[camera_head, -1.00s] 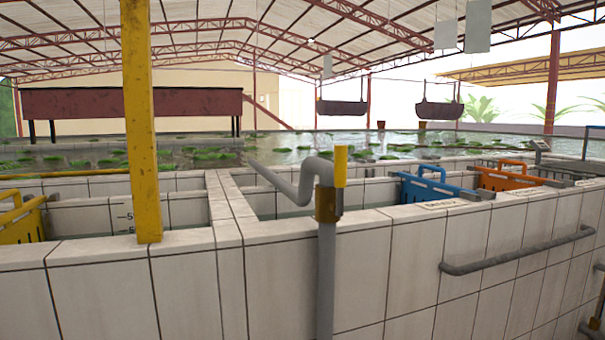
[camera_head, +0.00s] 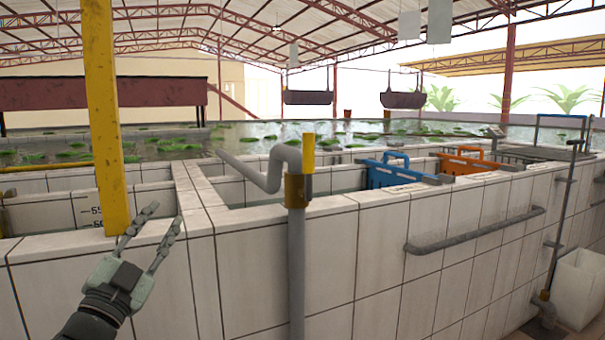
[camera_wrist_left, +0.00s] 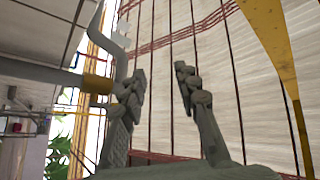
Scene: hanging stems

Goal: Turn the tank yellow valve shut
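The yellow valve handle (camera_head: 308,148) stands upright on a brass valve body (camera_head: 297,190) on a grey pipe at the tank wall (camera_head: 350,245). The pipe bends over the rim to the left. My left gripper (camera_head: 160,222) is open and empty, in front of the tank wall, to the left of the valve and lower. In the left wrist view my left gripper's fingers (camera_wrist_left: 160,85) are apart with nothing between them. The brass valve body (camera_wrist_left: 97,84) and grey pipe show to their left there. My right gripper is not in view.
A yellow post (camera_head: 106,120) rises on the rim behind my left gripper. A grey rail (camera_head: 475,230) runs along the wall at right. A blue basket (camera_head: 390,172) and an orange basket (camera_head: 465,162) sit on the tank. A white bin (camera_head: 580,288) stands at lower right.

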